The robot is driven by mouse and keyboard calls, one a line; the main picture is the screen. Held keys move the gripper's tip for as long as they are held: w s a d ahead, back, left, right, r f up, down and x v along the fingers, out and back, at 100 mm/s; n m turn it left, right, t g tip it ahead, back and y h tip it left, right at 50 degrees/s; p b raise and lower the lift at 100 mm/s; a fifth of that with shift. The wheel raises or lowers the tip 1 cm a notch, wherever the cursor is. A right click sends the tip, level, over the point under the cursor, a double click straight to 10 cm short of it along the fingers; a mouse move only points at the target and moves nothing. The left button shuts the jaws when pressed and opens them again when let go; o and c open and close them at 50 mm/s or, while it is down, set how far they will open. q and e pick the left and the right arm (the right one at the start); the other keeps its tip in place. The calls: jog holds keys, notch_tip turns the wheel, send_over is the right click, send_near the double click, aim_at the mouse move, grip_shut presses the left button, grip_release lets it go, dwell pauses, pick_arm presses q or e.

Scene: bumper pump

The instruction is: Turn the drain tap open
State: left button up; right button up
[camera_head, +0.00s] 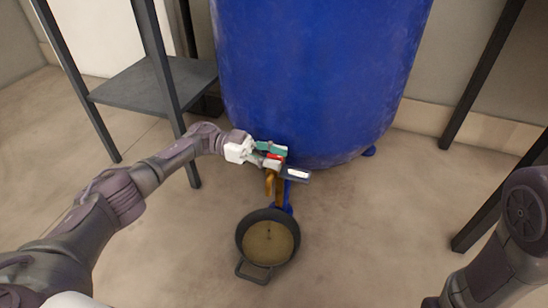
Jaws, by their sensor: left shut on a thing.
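A large blue tank (315,75) stands on the floor at the centre back. A brass drain tap (270,183) with a red part (275,157) sits low on its front. My left gripper (275,160) reaches in from the left and is shut at the top of the tap, on what looks like its handle. The fingers hide much of the handle, so its exact angle is hard to tell. A dark round pan (240,232) with a side handle stands on the floor below the tap and holds something brownish. My right arm shows at the right edge, but its gripper is out of view.
A dark metal shelf frame (150,86) stands left of the tank, behind my left arm. Dark legs of another frame (482,75) stand at the right. The floor around the pan is clear.

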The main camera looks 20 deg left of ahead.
pick_arm(q)
jog(key=o, duration=1.2)
jog(key=shift+d, duration=0.1)
jog(key=shift+c, duration=0.2)
jog(key=shift+a, duration=0.25)
jog(key=a, duration=0.7)
jog(key=shift+w, duration=0.2)
